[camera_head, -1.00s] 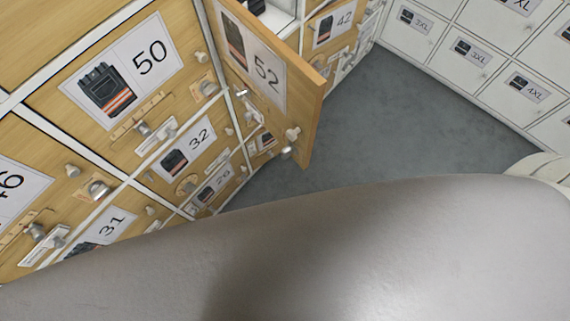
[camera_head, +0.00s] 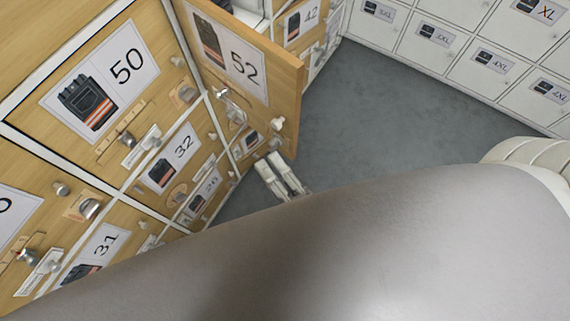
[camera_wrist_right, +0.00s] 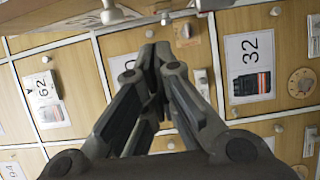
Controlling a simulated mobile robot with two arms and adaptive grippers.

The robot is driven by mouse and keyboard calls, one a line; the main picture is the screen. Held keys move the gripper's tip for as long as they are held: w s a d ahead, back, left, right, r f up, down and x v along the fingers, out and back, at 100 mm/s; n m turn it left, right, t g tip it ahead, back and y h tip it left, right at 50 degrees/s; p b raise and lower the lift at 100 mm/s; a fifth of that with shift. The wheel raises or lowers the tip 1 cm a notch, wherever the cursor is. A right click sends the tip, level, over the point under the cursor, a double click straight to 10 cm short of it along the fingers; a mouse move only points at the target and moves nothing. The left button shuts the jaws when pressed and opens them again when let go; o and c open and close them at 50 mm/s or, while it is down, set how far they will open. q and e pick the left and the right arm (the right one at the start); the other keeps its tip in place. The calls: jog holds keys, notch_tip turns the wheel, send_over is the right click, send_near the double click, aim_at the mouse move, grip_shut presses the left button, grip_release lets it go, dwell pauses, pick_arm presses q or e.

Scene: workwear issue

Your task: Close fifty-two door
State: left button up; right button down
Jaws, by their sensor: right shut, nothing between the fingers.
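The right wrist view shows the dark fingers (camera_wrist_right: 155,55) shut in front of the locker fronts. My left gripper is not in view.
Shut wooden doors 50 (camera_head: 140,85), 32 (camera_head: 195,160) and 31 (camera_head: 85,235) are beside and below the opening. Door 42 (camera_head: 285,25) is behind. White lockers (camera_head: 465,60) line the right. Grey floor (camera_head: 390,110) is clear between them. My arm covers the lower picture.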

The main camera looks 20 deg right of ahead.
jog(key=shift+w+d+p, duration=0.25)
jog(key=shift+w+d, duration=0.5)
jog(key=shift+w, duration=0.3)
jog(key=shift+w+d+p, duration=0.25)
jog(key=shift+w+d, duration=0.5)
jog(key=shift+w, duration=0.3)
jog(key=shift+d, duration=0.1)
